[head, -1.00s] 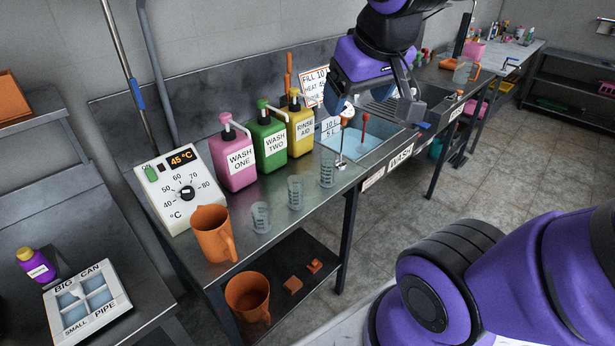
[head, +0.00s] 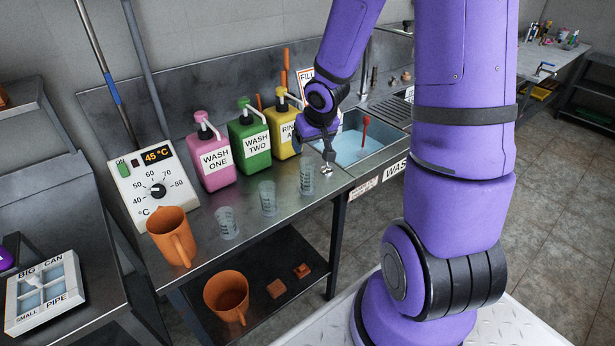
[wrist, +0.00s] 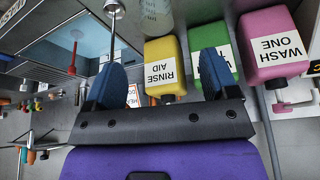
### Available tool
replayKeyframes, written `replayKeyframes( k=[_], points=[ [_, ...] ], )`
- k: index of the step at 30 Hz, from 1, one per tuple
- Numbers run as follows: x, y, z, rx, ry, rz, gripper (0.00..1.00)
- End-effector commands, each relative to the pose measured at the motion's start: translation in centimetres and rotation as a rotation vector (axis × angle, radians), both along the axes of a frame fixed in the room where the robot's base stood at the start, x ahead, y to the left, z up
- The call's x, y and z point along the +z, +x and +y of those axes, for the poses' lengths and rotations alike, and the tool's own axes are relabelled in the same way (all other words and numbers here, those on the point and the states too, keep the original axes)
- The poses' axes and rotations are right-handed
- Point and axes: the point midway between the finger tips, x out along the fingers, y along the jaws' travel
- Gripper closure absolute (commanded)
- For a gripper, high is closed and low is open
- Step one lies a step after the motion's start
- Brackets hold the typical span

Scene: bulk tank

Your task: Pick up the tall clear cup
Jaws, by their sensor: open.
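Three clear graduated cups stand upright in a row on the steel counter: a short one (head: 227,223), a middle one (head: 267,198), and the one by the sink (head: 307,178), which looks the tallest. My gripper (head: 328,154) is above the counter at the sink's left edge, close to the tallest cup and apart from it. In the wrist view my gripper (wrist: 161,72) has its two blue fingers spread with nothing between them. Part of a clear cup (wrist: 157,14) shows at the top edge there, beyond the fingers.
Pink (head: 213,158), green (head: 249,142) and yellow (head: 284,128) pump bottles stand behind the cups. An orange jug (head: 172,236) and a temperature box (head: 155,185) are at left. The sink (head: 362,143) holds bluish water and a red-handled tool (head: 365,130).

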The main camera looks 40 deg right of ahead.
Motion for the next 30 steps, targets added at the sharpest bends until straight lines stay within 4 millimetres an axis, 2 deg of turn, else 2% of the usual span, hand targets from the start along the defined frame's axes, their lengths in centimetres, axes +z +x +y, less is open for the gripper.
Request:
replayKeyframes(
  k=[3, 17, 22, 30],
  points=[
    [-1.6, 0.3, -0.2, -0.001, 0.030, 0.002, 0.20],
    [-4.5, 1.4, -0.2, 0.003, 0.041, 0.001, 0.20],
    [-6.2, 2.0, -0.3, 0.002, 0.042, 0.003, 0.20],
    [-7.4, 2.5, -0.5, 0.000, 0.040, 0.000, 0.20]
  ],
)
